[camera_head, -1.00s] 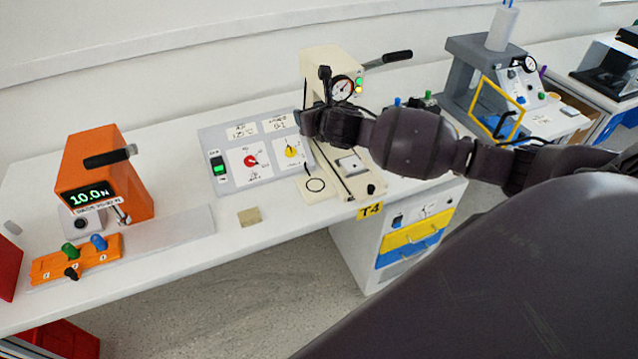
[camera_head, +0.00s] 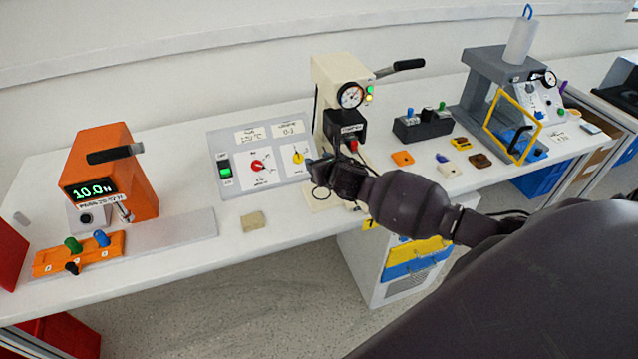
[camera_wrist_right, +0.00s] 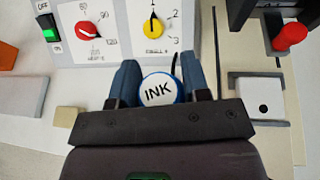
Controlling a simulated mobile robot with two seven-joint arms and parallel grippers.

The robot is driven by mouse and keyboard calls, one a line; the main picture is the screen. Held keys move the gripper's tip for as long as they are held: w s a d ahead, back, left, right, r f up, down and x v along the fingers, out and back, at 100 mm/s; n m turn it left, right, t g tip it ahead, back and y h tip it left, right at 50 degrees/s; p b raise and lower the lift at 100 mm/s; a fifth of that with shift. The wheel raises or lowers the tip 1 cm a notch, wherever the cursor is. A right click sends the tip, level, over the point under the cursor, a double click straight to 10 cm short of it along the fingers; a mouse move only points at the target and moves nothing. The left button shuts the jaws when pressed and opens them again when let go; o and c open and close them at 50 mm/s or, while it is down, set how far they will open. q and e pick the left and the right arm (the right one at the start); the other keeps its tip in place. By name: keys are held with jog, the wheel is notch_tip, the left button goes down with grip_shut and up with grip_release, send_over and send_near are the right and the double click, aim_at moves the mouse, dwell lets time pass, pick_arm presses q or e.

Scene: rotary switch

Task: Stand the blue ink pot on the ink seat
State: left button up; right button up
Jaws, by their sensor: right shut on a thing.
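The blue ink pot (camera_wrist_right: 159,89) shows in the right wrist view as a white top marked INK with a blue rim. My right gripper (camera_wrist_right: 160,78) is shut on it, one blue-grey finger on each side. In the head view my right gripper (camera_head: 322,172) is in front of the dial panel, and I cannot make out the pot there. The gap between pot and plate cannot be judged. My left gripper is not in view.
The dial panel (camera_head: 262,155) and cream press (camera_head: 340,75) stand close to my right gripper. A white block with a black dot (camera_wrist_right: 264,98) lies to its right. A tan block (camera_head: 253,221) lies left. The orange machine (camera_head: 108,170) is far left.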

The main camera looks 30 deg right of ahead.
aim_at(319, 190)
jog(key=shift+f+b, duration=0.65)
jog(key=shift+f, duration=2.8)
jog(key=shift+f, duration=0.1)
jog(key=o, duration=0.9)
jog(key=shift+o, duration=0.2)
